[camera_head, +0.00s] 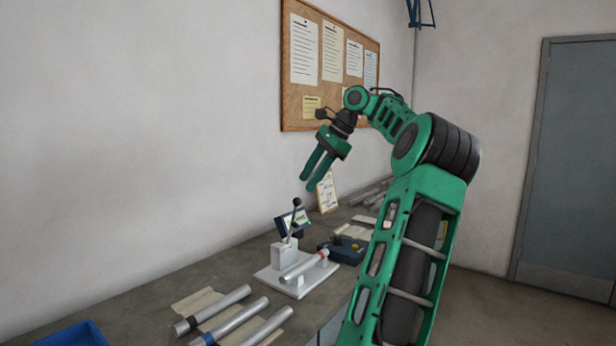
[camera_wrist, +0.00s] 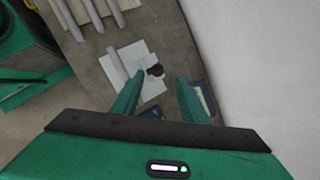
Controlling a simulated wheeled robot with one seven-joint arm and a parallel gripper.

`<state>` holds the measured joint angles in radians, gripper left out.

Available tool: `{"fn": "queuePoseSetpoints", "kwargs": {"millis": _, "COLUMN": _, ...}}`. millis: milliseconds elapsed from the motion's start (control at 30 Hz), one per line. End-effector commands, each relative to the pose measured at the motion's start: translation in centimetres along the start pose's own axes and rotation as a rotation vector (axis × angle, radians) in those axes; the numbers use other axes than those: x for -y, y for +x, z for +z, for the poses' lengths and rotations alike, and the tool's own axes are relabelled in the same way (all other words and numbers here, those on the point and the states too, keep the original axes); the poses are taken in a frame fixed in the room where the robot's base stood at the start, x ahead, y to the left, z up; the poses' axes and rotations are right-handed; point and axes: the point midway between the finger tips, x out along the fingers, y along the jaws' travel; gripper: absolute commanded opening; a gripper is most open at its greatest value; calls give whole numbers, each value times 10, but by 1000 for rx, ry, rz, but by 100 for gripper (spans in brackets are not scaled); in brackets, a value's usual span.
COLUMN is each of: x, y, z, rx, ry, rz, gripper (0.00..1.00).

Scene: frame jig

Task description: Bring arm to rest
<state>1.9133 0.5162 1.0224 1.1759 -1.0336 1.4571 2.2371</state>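My green arm rises at the right of the head view and bends over the workbench (camera_head: 165,300). My gripper (camera_head: 316,174) hangs above the bench, pointing down, well above the jig. In the wrist view its two fingers (camera_wrist: 160,92) stand apart with nothing held between them. Below it is the frame jig (camera_head: 285,252), a white plate and block with a black-knobbed lever. A metal tube (camera_head: 305,267) with a red band lies on the jig. The jig's white plate also shows in the wrist view (camera_wrist: 150,88), partly hidden by a finger.
Several loose tubes (camera_head: 232,318) lie at the bench's front left, near a blue bin (camera_head: 75,335). A dark blue device (camera_head: 345,249) and a small screen (camera_head: 293,221) stand by the jig. More tubes lie behind. A wall with a corkboard (camera_head: 329,65) borders the bench.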

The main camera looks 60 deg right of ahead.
Motion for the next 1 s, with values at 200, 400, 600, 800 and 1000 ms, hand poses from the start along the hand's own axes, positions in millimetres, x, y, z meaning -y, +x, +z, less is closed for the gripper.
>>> {"fn": "queuePoseSetpoints", "kwargs": {"millis": 200, "x": 0, "y": -11, "z": 0, "rx": 1, "ry": 1, "rz": -2, "gripper": 40}}
{"fn": "queuePoseSetpoints", "kwargs": {"millis": 400, "x": 0, "y": -12, "z": 0, "rx": 0, "ry": 0, "rz": -1, "gripper": 40}}
{"fn": "queuePoseSetpoints", "kwargs": {"millis": 600, "x": 0, "y": -12, "z": 0, "rx": 0, "ry": 1, "rz": -1, "gripper": 40}}
{"fn": "queuePoseSetpoints", "kwargs": {"millis": 800, "x": 0, "y": -12, "z": 0, "rx": 0, "ry": 1, "rz": -1, "gripper": 40}}
{"fn": "queuePoseSetpoints", "kwargs": {"millis": 1000, "x": 0, "y": 10, "z": 20, "rx": -8, "ry": -48, "rz": 43, "gripper": 40}}
